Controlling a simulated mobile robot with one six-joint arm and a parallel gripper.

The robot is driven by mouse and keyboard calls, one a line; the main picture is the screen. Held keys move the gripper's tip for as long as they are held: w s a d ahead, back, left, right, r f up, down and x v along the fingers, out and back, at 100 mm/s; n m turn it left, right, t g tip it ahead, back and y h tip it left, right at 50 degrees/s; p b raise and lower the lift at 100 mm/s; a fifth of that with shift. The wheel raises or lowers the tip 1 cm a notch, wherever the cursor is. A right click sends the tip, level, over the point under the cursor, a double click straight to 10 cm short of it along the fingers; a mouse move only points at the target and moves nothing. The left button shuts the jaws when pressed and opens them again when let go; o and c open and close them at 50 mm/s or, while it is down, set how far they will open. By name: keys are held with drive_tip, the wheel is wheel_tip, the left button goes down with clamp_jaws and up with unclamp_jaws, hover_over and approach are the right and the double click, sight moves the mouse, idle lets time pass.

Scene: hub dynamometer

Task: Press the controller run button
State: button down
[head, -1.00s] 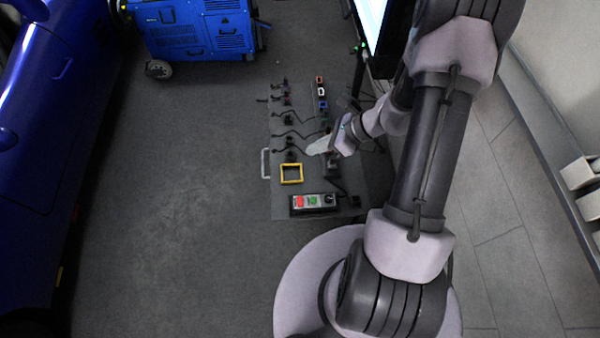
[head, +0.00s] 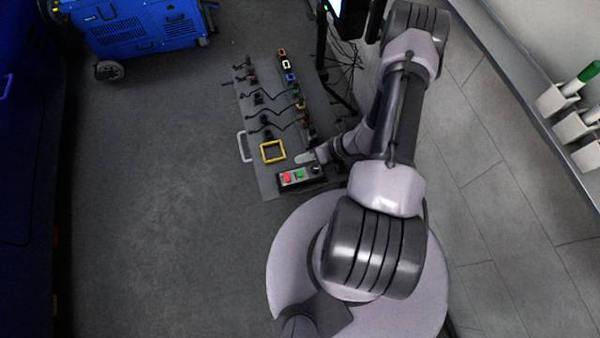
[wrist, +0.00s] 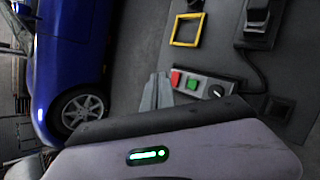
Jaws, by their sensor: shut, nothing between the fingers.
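The controller (head: 300,176) is a small box with a red button (head: 287,176), a green button (head: 300,174) and a dark knob, at the near end of a grey panel. In the wrist view the controller (wrist: 199,86) shows its red button (wrist: 176,78) and green button (wrist: 192,82) clearly. My gripper (head: 303,158) is just above the far side of the controller in the head view. In the wrist view my gripper fingers (wrist: 155,90) are together, empty, and to the left of the red button. I cannot tell whether they touch the box.
A yellow square frame (head: 273,151) lies on the panel (head: 268,182) beyond the controller, with several connectors and cables farther along. A blue machine (head: 140,25) stands at the back left. A blue car (wrist: 70,55) shows at the left. The floor left of the panel is clear.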

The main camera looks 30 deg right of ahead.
sight(303, 174)
wheel_tip(303, 174, down, 8)
drive_tip(key=b, duration=0.6)
drive_tip(key=shift+f, duration=0.2)
idle(1.5)
drive_tip(key=shift+f+b, duration=0.4)
drive_tip(key=shift+b, duration=0.05)
drive_tip(key=shift+f+b, duration=0.4)
drive_tip(key=shift+f, duration=0.1)
idle(0.4)
drive_tip(key=shift+r, duration=0.15)
drive_tip(key=shift+r+p, duration=0.65)
drive_tip(key=shift+r, duration=0.15)
drive_tip(key=shift+r+p, duration=1.85)
drive_tip(key=shift+r, duration=0.65)
